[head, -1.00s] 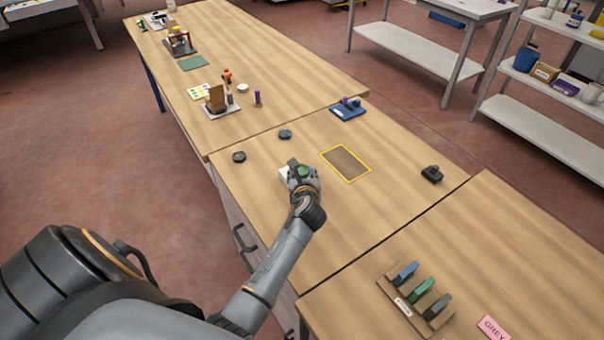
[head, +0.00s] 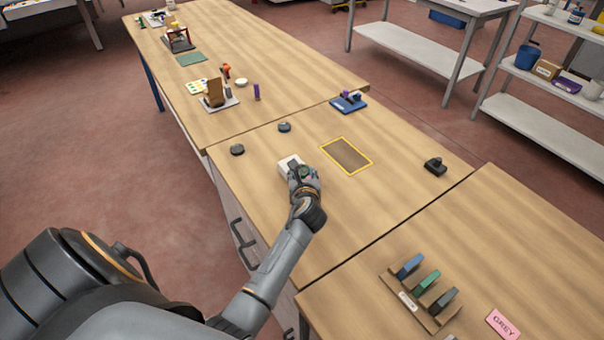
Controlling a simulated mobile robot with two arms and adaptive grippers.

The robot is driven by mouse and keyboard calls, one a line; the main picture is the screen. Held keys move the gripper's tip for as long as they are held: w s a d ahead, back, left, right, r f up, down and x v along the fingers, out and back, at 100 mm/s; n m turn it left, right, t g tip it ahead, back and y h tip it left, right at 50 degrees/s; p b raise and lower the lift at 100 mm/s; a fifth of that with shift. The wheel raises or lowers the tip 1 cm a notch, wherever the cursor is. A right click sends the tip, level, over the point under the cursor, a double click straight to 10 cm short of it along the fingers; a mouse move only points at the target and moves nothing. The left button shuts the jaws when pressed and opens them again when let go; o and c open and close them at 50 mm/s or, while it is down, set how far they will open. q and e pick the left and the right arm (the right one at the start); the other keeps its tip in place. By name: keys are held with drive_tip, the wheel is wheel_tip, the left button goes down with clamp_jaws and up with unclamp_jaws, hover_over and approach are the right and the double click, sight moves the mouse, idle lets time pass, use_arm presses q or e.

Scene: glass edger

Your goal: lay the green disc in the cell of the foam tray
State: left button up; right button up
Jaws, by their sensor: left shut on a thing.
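My left gripper (head: 303,172) is shut on the green disc (head: 304,172), which shows only as a small green patch among the fingers. The white foam tray (head: 286,162) lies on the wooden bench just beyond and to the left of the gripper. The gripper and wrist overlap the tray's near right part in the head view, so its cell is largely hidden. I cannot tell whether the disc touches the tray. My right gripper is not in view.
A black device (head: 435,166) stands farther right. A rack with coloured blocks (head: 420,293) stands on the nearer bench.

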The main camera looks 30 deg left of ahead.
use_arm(q)
drive_tip(key=shift+s+f, duration=0.35)
drive_tip(key=shift+f, duration=0.45)
drive_tip(key=o, duration=1.2)
drive_tip(key=shift+s, duration=0.1)
drive_tip(key=shift+o, duration=0.2)
drive_tip(key=shift+w+f, duration=0.1)
drive_tip(key=shift+w, duration=0.3)
drive_tip(key=shift+r, duration=0.25)
drive_tip(key=shift+w+a+r+p, duration=0.1)
drive_tip(key=shift+r+p, duration=0.6)
drive_tip(key=shift+p, duration=0.05)
drive_tip(key=shift+r+p, duration=3.4)
drive_tip(key=shift+p, duration=0.55)
